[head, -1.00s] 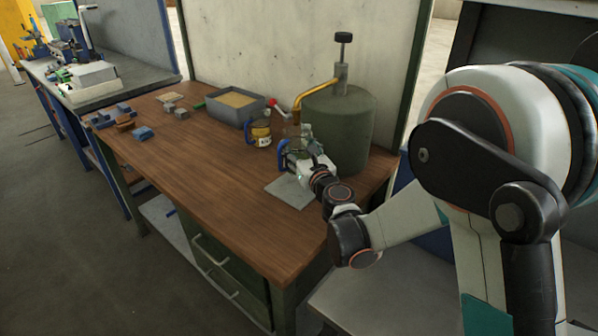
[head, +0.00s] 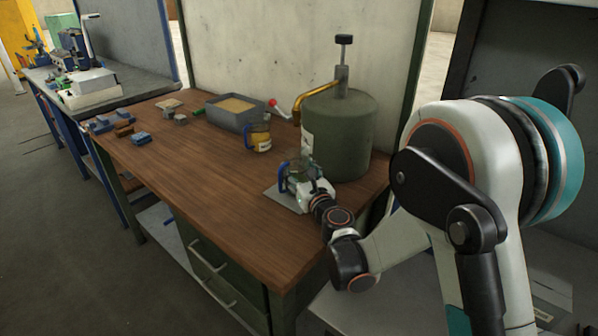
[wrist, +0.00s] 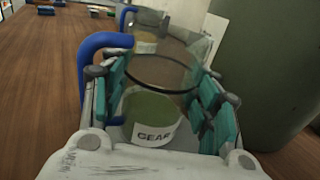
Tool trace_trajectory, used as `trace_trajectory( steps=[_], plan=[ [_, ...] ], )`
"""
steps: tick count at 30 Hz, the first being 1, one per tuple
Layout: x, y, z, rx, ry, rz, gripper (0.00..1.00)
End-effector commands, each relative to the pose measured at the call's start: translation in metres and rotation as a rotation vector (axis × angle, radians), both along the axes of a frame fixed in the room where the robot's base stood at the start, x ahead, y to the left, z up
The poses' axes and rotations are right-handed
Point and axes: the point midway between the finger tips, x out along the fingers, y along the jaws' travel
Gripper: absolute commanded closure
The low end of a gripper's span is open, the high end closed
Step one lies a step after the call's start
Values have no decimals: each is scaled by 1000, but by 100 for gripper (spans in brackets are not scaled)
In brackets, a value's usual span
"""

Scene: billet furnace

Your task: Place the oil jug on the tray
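The oil jug (head: 300,169) is a clear jug with a blue handle. In the wrist view the jug (wrist: 150,108) shows green liquid and a white label reading "GEAR". My gripper (head: 306,186) is around it, with teal finger pads on both sides of its body; in the wrist view my gripper (wrist: 162,100) appears shut on it. The jug is upright over the tray (head: 275,194), a flat grey plate near the table's front right edge. The gripper hides the jug's base, so I cannot tell whether it touches the tray.
A second jug with yellow contents (head: 260,137) stands behind. A large green drum (head: 340,135) with a pump and brass spout is close on the right. A grey bin (head: 236,110) and several small blocks (head: 141,137) lie further left. The wooden table's (head: 195,165) middle is clear.

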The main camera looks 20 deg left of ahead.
Motion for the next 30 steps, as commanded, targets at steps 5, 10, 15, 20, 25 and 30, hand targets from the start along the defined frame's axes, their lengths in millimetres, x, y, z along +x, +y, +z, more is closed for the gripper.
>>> trace_trajectory(
  steps=[5, 10, 15, 20, 25, 30],
  plan=[
    [0, 0, 0, 0, 0, 0, 24],
    [0, 0, 0, 0, 0, 0, 24],
    [0, 0, 2, 0, 0, 0, 24],
    [-14, -11, 4, 0, 0, 0, 24],
    [-43, -34, 6, 0, 0, -1, 24],
    [-72, -56, 4, 0, 0, 0, 24]
  ],
)
